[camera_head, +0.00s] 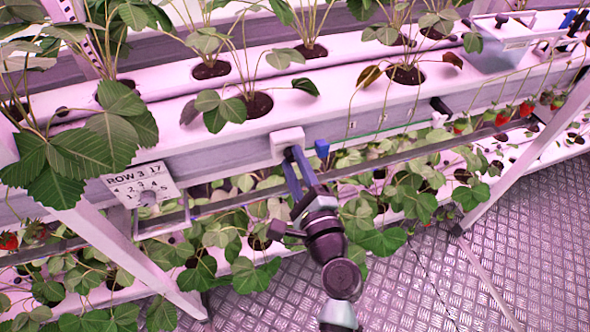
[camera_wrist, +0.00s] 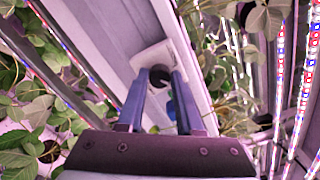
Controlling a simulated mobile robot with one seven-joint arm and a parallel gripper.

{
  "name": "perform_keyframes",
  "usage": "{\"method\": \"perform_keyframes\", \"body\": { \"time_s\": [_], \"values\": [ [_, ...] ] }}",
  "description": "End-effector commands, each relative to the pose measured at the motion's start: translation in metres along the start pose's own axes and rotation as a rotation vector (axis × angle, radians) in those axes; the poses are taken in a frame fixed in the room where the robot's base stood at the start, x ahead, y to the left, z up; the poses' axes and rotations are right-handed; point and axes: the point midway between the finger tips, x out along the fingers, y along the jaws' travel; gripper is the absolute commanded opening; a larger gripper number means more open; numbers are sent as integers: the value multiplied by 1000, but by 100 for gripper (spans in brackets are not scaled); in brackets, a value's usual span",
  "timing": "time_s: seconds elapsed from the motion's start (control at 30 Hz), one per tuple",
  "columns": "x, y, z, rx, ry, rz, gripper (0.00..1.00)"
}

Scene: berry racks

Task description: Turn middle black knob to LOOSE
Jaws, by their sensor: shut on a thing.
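The middle black knob (camera_wrist: 159,74) sits on a white block (camera_wrist: 150,56) fixed to the gutter's front face, and shows between my blue fingertips in the wrist view. My gripper (camera_wrist: 160,84) is shut on this knob, one finger on each side. In the head view the white block (camera_head: 287,139) is at the picture's middle, and my gripper (camera_head: 293,156) reaches up to it from below. The knob is hidden there by the fingers. I cannot read any LOOSE mark or tell the knob's turn angle.
A blue piece (camera_head: 322,149) is just right of my fingers. Another small black part (camera_head: 440,106) is further right on the gutter (camera_head: 370,108). A row sign (camera_head: 145,185) hangs at left. Strawberry plants (camera_head: 85,150) and hanging berries (camera_head: 526,109) surround the rack. The floor (camera_head: 400,280) at lower right is clear.

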Motion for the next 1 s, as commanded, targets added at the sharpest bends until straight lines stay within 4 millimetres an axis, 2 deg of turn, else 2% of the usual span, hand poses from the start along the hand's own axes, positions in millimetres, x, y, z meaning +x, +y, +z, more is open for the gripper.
{"method": "perform_keyframes", "body": {
  "time_s": [0.6,1.0],
  "values": [
    [0,5,-2,-556,-1,-1,0],
    [0,4,-2,-749,-1,2,0]
  ]
}}
